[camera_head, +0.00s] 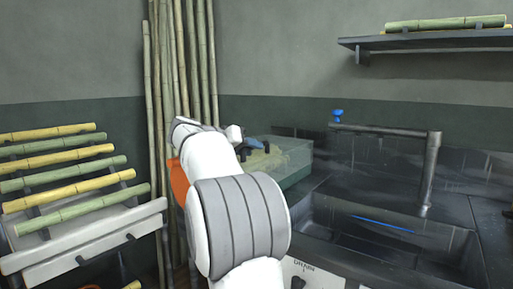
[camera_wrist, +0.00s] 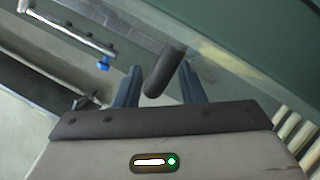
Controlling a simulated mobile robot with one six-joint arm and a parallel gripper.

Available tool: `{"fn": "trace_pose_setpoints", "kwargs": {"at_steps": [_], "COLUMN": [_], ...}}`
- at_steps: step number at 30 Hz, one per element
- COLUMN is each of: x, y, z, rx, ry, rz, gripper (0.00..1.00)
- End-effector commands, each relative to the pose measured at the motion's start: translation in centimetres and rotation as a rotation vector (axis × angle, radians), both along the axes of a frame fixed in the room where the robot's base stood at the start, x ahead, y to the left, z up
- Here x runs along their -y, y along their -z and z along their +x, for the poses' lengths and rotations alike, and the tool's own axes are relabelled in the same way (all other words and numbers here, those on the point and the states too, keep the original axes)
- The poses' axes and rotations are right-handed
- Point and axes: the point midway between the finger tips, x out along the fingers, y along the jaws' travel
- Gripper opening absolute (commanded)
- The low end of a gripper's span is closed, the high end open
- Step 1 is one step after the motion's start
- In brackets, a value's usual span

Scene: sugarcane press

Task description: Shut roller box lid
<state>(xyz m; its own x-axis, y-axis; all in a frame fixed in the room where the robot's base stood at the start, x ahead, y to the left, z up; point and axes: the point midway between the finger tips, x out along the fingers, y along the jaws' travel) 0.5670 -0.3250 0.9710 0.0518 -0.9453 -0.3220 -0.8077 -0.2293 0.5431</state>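The roller box (camera_head: 296,160) is a clear, greenish glass-like box on the dark counter, partly hidden behind my arm in the head view. I cannot tell from here how its lid stands. In the wrist view a dark, round bar (camera_wrist: 167,66), which looks like a handle, lies tilted between the two blue-grey fingers of my gripper (camera_wrist: 159,70). The fingers are apart, with a visible gap between the left finger and the bar. Whether the right finger touches the bar is unclear. A pale see-through panel (camera_wrist: 215,62) shows behind the fingers.
A dark sink (camera_head: 390,240) and a tap (camera_head: 430,170) with a blue knob (camera_head: 338,115) are right of the box. Tall bamboo canes (camera_head: 165,80) stand behind my arm. A rack of canes (camera_head: 75,185) is at left. A wall shelf (camera_head: 430,40) is high right.

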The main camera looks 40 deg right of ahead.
Motion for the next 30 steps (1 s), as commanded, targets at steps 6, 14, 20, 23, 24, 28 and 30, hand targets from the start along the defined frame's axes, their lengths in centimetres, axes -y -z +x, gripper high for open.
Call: {"fn": "trace_pose_setpoints", "kwargs": {"at_steps": [6, 14, 20, 23, 24, 28, 30], "x": [-0.9, -5.1, -7.1, -7.4, -7.5, -7.4, -7.4], "y": [-0.4, -2.0, -2.5, -2.5, -2.5, -2.5, -2.5], "z": [0.0, 0.0, 0.0, 0.0, 0.0, 0.0, 0.0], "rx": [-0.001, -0.001, 0.000, 0.000, 0.000, 0.000, 0.000], "ry": [0.000, -0.004, 0.000, 0.000, 0.000, 0.001, 0.001], "rz": [0.000, 0.000, 0.000, 0.000, 0.000, -0.001, -0.001], "gripper": [0.36, 0.36, 0.36, 0.36, 0.36, 0.36, 0.36]}}
